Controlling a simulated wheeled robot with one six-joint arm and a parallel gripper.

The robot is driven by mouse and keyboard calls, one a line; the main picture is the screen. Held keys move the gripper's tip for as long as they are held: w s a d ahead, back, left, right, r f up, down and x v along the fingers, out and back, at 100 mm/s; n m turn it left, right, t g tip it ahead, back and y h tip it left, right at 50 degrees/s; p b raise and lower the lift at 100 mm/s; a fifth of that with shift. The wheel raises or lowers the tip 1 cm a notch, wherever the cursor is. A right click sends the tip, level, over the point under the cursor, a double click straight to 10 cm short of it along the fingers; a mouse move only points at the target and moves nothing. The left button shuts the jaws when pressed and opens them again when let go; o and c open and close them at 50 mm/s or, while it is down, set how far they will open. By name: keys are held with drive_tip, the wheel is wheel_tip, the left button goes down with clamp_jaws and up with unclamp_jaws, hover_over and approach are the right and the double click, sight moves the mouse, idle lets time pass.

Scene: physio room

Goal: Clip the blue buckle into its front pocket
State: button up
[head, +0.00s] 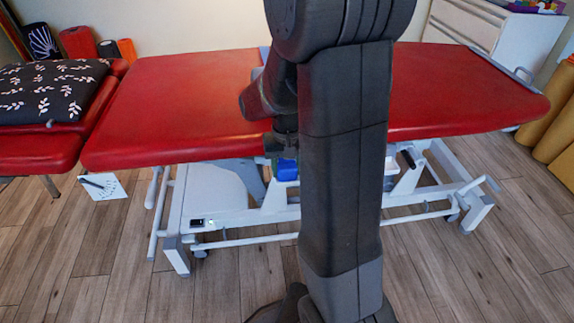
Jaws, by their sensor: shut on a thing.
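The blue buckle (287,170) shows as a small blue piece just below the red edge of the treatment table, left of my arm's large dark link. My gripper (284,155) points down right above it and is shut on it. The fingertips are small and dark here, and my arm hides the right side of the buckle. I cannot make out the front pocket; my arm covers the area just to the right.
The red treatment table (180,95) spans the view, with its white frame (230,215) beneath. A second red couch with a patterned black cushion (50,90) is at left. A white cabinet (500,35) stands at back right. The wooden floor in front is clear.

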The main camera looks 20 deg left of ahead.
idle(0.3)
drive_tip(key=o, duration=1.1)
wheel_tip(320, 180, up, 14)
drive_tip(key=p, duration=0.4)
drive_tip(key=shift+p, duration=0.3)
drive_tip(key=shift+f, duration=0.2)
